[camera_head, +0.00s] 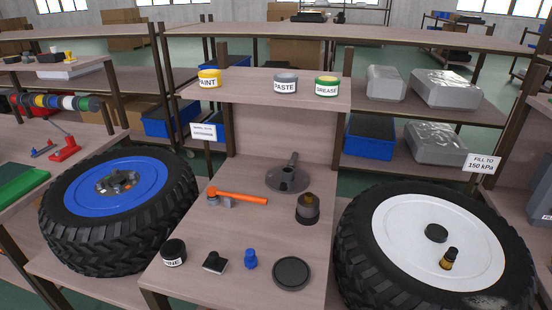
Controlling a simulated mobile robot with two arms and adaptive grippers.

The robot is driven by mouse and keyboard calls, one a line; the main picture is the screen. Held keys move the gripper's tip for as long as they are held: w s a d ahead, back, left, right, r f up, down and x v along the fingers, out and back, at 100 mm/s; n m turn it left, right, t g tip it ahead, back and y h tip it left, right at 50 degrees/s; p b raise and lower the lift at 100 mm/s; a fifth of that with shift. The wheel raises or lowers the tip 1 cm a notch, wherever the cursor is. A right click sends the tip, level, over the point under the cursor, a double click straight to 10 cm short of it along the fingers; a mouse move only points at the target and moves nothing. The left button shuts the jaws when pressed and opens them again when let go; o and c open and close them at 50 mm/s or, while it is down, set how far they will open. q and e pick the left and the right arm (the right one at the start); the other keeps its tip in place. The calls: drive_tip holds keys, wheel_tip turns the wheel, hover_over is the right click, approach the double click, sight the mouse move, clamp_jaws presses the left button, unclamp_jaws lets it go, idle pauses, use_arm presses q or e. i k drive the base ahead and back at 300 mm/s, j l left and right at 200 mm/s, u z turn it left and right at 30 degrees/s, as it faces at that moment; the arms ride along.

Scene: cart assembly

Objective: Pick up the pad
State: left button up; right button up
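Neither of my grippers is in view. No thing is labelled as a pad, and I cannot tell for certain which one it is. A flat round black disc (291,273) lies at the front right of the middle table. A small dark block with a pale edge (215,263) lies at the front left of that table, between a black labelled jar (173,252) and a blue fitting (251,259).
Large tyred wheels, blue-hubbed (118,210) and white-hubbed (440,240), flank the table. Paint (209,79), paste (285,84) and grease (327,87) tins stand on the shelf.

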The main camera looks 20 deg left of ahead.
sight(215, 264)
drive_tip(key=u, duration=1.3)
